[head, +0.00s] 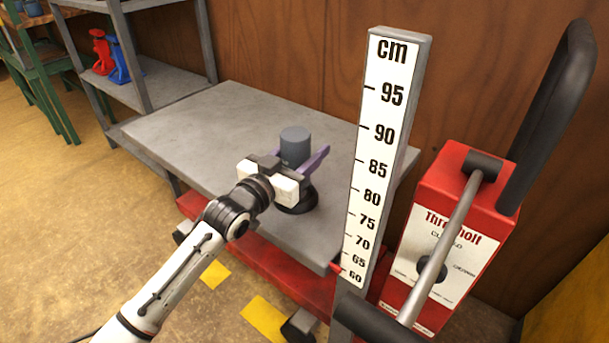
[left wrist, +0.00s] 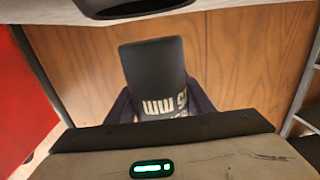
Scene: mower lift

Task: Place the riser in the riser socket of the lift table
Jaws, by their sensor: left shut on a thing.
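The riser (head: 295,143) is a dark grey upright cylinder. My left gripper (head: 294,161) is shut on it, with purple fingers on either side. The riser also shows in the left wrist view (left wrist: 155,80), upside down there, with pale lettering on its side. The riser socket (head: 298,203) looks like a black round ring on the lift table (head: 200,125), below my gripper and partly hidden by it. In the left wrist view the dark socket (left wrist: 130,8) is cut off at the top edge, and a gap shows between it and the riser's end. My right gripper is out of view.
A tall centimetre scale (head: 375,150) stands at the table's right front corner. The red Threnholt lift console (head: 440,240) with a grey lever is right of it. A metal shelf (head: 150,85) holds red and blue jacks at the back left. The table's left part is bare.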

